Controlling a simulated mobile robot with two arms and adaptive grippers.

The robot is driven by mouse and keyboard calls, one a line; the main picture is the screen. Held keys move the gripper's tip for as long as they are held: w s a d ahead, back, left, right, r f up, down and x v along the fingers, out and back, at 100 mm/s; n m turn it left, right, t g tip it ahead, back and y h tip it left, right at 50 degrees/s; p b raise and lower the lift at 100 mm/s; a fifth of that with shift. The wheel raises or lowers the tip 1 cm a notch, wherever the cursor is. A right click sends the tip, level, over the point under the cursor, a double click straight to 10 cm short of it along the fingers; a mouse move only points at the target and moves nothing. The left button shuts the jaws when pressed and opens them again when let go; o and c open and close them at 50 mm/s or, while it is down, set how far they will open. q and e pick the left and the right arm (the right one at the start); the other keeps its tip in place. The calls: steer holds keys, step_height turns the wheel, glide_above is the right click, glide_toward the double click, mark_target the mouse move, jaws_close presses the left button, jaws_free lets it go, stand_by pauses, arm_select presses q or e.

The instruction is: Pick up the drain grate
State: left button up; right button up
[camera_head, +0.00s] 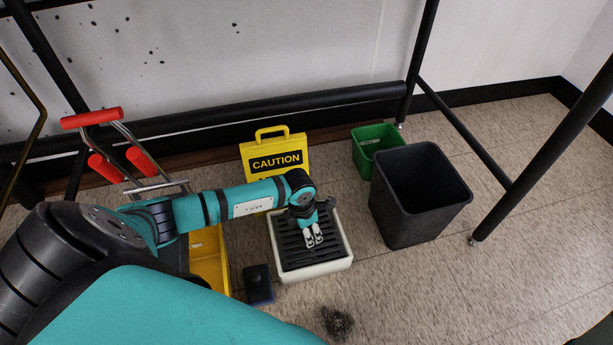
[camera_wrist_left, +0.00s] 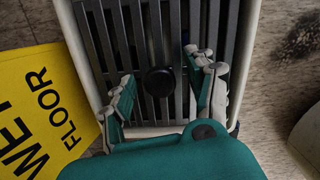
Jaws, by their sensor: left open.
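The drain grate (camera_head: 290,262) is a dark slatted panel lying in a white rectangular basin (camera_head: 318,273) on the floor. In the left wrist view the grate (camera_wrist_left: 120,40) shows a round black knob (camera_wrist_left: 160,81) on its slats. My left gripper (camera_head: 313,238) is above the grate, pointing down. In the left wrist view its open fingers (camera_wrist_left: 160,68) stand on either side of the knob, with a gap to each side. Whether the fingertips touch the slats cannot be told. My right gripper is in neither view.
A yellow caution sign (camera_head: 277,146) stands behind the basin. A dark bin (camera_head: 408,215) and a green bin (camera_head: 366,155) are to the right. A small dark blue block-like object (camera_head: 258,284) lies at the left front. A dark smudge (camera_head: 337,322) marks the floor. Black frame legs (camera_head: 545,155) stand around.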

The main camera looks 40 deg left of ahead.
arm_select(q)
jaws_close()
steer(key=shift+r, duration=0.15)
stand_by(0.4)
